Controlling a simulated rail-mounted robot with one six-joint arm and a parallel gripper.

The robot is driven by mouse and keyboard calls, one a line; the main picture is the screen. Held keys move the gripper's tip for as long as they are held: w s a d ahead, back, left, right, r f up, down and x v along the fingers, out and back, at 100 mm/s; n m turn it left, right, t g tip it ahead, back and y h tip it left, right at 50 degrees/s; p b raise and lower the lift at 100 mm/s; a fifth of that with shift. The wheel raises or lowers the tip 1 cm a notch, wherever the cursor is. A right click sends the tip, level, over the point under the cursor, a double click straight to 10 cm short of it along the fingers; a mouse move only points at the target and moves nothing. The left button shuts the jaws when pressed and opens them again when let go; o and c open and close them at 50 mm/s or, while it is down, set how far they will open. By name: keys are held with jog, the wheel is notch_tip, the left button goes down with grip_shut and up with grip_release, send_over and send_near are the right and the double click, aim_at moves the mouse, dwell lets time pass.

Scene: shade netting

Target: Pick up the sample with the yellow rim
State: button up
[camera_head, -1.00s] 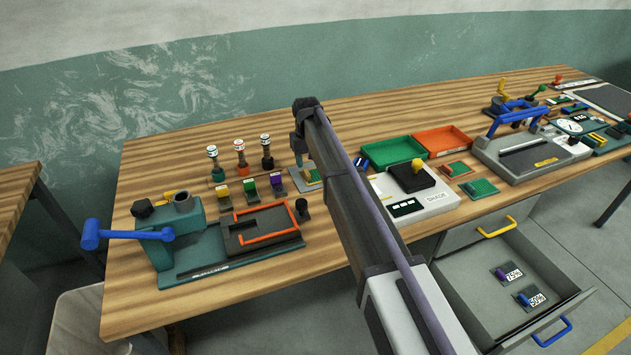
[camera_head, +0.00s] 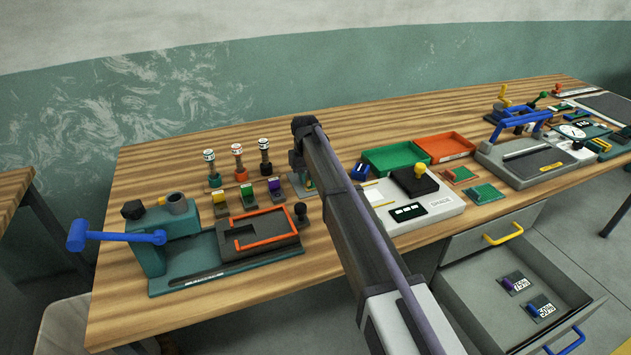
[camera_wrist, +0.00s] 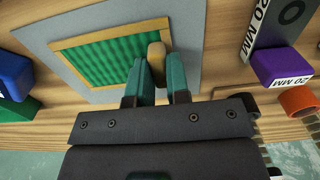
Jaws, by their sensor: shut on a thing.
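The sample with the yellow rim is a square of green netting (camera_wrist: 108,62) in a tan-yellow frame, with a small rounded tab on one side. It lies over a grey plate (camera_wrist: 40,38) in the wrist view. My gripper (camera_wrist: 158,78) has its two teal fingers on either side of the tab and is shut on it. I cannot tell whether the sample is clear of the plate. In the head view my arm hides most of the sample, and only a sliver (camera_head: 309,183) shows.
Purple (camera_head: 276,190), green (camera_head: 248,199) and yellow (camera_head: 221,204) labelled blocks stand left of my gripper. Behind them are several stamp-like posts (camera_head: 238,163). A teal press (camera_head: 172,230) is at the left. Green (camera_head: 398,158) and orange (camera_head: 445,147) trays lie right. An open drawer (camera_head: 500,270) juts out in front.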

jog(key=shift+r, duration=0.1)
grip_shut()
notch_tip(320, 180, up, 10)
jog(key=p, duration=1)
